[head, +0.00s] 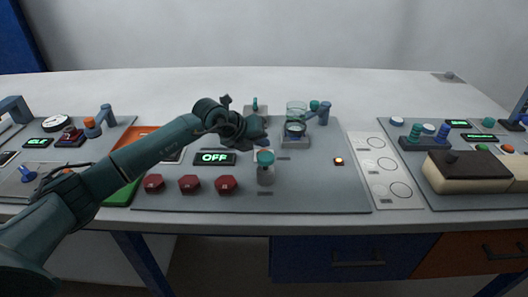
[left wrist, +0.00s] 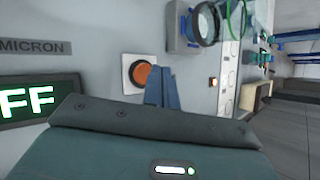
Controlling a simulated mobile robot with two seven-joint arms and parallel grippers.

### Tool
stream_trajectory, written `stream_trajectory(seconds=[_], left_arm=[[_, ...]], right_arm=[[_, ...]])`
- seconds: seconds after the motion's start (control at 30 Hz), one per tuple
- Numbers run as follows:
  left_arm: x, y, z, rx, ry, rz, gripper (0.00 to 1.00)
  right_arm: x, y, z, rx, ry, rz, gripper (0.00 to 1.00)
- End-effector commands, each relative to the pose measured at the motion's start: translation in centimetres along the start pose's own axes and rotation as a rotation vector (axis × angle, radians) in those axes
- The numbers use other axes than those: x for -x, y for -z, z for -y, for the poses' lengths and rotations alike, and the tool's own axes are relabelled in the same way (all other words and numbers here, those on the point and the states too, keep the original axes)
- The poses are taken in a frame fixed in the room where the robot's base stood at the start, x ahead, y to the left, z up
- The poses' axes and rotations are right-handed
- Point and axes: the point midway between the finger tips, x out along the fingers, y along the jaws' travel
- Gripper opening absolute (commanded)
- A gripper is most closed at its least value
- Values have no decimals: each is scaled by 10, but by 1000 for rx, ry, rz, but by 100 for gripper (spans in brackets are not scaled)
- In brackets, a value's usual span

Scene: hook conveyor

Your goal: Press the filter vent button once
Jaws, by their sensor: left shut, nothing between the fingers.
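A round orange button (left wrist: 143,75) sits on a white square plate on the grey panel, in the left wrist view. No label naming it as the filter vent is readable. In the head view my left gripper covers most of that spot. My left gripper (head: 262,138) is shut and empty, low over the panel near the OFF display (head: 214,158). In the left wrist view its blue fingers (left wrist: 161,84) are just right of the button; I cannot tell whether they touch it. My right gripper is not in view.
Red hexagonal knobs (head: 190,183) line the panel front. A small lit orange button (head: 338,161) sits at right, with clear panel around it.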

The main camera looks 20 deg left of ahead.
Motion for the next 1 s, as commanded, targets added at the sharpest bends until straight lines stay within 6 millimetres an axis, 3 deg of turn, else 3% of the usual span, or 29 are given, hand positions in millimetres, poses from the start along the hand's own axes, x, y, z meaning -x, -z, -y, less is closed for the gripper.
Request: stream_trajectory(seconds=[1.0], left_arm=[[-6,5,-4,0,0,0,0]], right_arm=[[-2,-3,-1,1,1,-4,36]])
